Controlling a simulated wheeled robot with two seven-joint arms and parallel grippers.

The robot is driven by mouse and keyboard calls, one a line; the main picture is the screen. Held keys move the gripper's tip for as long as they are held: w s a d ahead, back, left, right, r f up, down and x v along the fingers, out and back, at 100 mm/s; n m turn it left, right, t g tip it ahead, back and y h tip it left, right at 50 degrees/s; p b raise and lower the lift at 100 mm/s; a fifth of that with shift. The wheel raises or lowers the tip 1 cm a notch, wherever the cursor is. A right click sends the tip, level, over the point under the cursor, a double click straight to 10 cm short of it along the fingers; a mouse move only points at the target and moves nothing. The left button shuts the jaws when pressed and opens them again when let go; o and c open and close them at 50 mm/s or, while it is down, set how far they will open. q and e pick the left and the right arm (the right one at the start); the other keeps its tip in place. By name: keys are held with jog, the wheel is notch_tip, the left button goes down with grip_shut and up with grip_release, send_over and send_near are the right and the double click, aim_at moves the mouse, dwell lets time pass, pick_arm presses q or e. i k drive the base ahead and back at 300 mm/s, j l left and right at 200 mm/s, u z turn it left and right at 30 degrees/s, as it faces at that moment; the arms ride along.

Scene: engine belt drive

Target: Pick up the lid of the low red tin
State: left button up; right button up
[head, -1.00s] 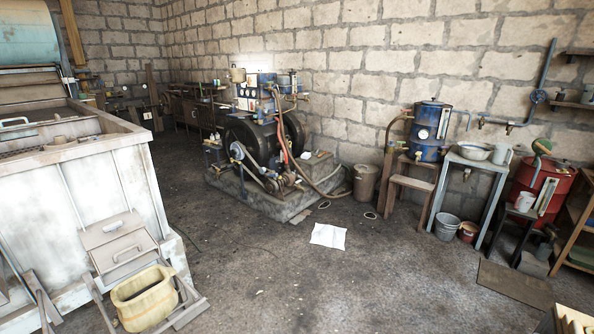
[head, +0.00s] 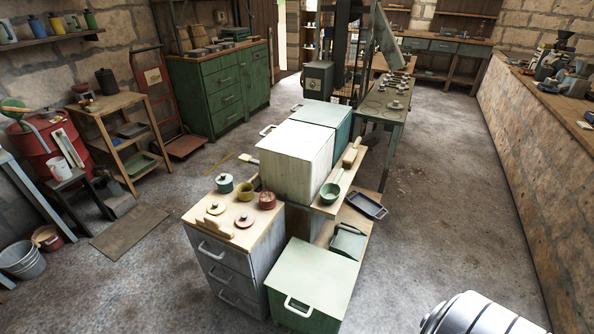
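A small low red tin (head: 267,201) stands at the right side of the wooden top of a grey drawer cabinet (head: 225,258). At this size I cannot tell whether its top is covered. A flat red lid with a small knob (head: 243,221) lies on the same top, in front of the tins and apart from the red tin. A yellow tin (head: 245,192) and a teal tin (head: 224,184) stand to the left of the red tin. A yellow lid (head: 216,208) lies near the red lid. Neither of my grippers is in view.
A wooden piece (head: 215,228) lies at the cabinet top's front left. A red drum (head: 48,150) stands far left. Floor is open left and right.

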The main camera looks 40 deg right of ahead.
aim_at(245, 220)
jog(key=i+j+z, duration=0.25)
jog(key=z, duration=0.2)
jog(key=i+j+z, duration=0.2)
jog(key=j+z, duration=0.25)
jog(key=i+j+z, duration=0.1)
jog(key=j+z, duration=0.2)
jog(key=z, duration=0.2)
jog(key=j+z, duration=0.9)
jog(key=i, duration=0.05)
